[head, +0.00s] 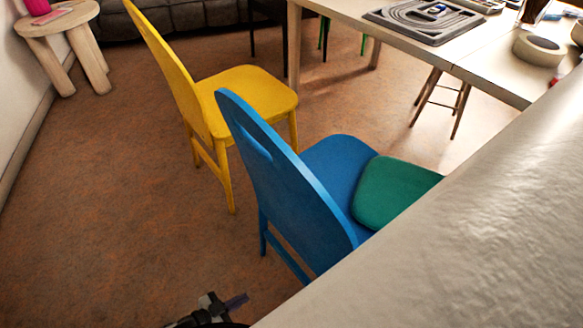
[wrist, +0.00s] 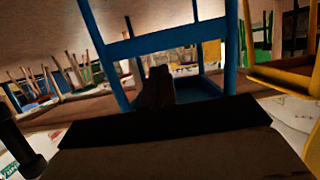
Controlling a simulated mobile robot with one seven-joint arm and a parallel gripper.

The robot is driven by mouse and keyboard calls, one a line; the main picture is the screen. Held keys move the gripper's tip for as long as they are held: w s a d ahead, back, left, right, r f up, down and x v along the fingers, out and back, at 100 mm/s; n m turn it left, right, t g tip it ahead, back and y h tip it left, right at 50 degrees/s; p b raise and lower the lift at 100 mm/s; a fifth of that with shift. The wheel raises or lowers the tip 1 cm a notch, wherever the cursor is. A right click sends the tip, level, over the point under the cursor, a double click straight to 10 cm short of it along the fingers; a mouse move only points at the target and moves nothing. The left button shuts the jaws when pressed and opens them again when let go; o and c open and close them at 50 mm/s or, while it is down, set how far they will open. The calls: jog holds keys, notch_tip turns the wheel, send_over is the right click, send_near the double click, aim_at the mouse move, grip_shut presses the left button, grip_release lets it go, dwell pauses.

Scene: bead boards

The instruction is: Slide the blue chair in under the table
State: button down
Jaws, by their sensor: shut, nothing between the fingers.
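The blue chair (head: 292,190) stands in the middle of the head view, its tall back toward me and its seat beyond, to the right. A teal cushion (head: 392,192) lies on its seat. The pale wooden table (head: 400,42) is at the upper right, with floor showing between it and the chair. My gripper (head: 238,300) is low in the head view, on the near side of the chair's back and apart from it. In the wrist view my gripper (wrist: 158,86) is shut and empty, with blue chair bars (wrist: 165,40) in front of it.
A yellow chair (head: 245,95) stands left of the blue one and shows in the wrist view (wrist: 285,75). A round stool (head: 55,20) is at the far left. A large pale surface close to the camera covers the lower right. Floor at left is clear.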

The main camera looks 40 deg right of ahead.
notch_tip(320, 180, down, 5)
jog(key=b, duration=0.3)
jog(key=w+d, duration=0.1)
jog(key=d, duration=1.3)
jog(key=shift+d+p, duration=0.25)
jog(key=shift+p, duration=0.1)
jog(key=shift+r, duration=0.1)
jog(key=shift+d, duration=3.1)
